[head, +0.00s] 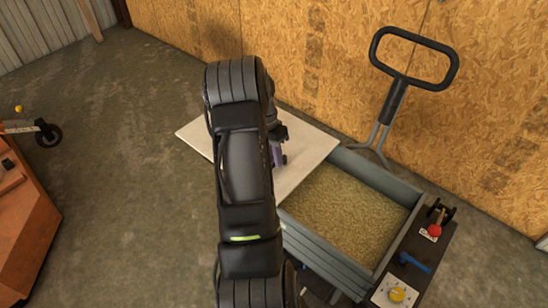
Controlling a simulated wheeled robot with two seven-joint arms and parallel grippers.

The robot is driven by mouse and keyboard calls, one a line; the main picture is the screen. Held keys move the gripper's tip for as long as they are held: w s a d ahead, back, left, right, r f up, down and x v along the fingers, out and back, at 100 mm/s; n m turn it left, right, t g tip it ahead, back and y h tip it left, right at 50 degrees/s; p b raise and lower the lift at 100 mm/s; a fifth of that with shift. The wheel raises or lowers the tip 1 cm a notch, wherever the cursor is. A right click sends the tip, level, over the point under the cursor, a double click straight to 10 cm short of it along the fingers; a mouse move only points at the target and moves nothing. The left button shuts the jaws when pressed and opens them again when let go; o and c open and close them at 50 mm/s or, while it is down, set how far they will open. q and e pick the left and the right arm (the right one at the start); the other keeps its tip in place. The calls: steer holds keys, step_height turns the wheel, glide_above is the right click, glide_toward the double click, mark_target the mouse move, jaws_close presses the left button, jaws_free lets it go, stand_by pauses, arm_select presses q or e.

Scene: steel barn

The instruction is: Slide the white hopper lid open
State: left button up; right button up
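The white hopper lid (312,151) is a flat pale panel at the left end of the grey hopper (384,178). It sticks out to the left past the hopper, and my arm hides its middle. Most of the hopper's top is uncovered, and tan grain (345,205) shows inside. My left arm crosses the picture from the bottom. Its gripper (278,147) is over the lid, partly hidden behind the arm. I cannot tell whether its fingers touch the lid or how they are set. My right gripper is not in view.
A black loop handle (415,83) rises behind the hopper by the chipboard wall. A dark panel on the right carries a red knob (434,231), a blue lever (414,262) and a yellow button (397,295). An orange machine (22,225) stands far left. Concrete floor between is clear.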

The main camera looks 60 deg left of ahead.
arm_select(q)
steer(key=shift+o, duration=0.9)
step_height(320, 180, up, 8)
steer(key=a, duration=0.1)
steer(key=shift+s+a+f+b, duration=0.15)
steer(key=shift+s+a+b, duration=0.1)
steer(key=shift+b, duration=0.1)
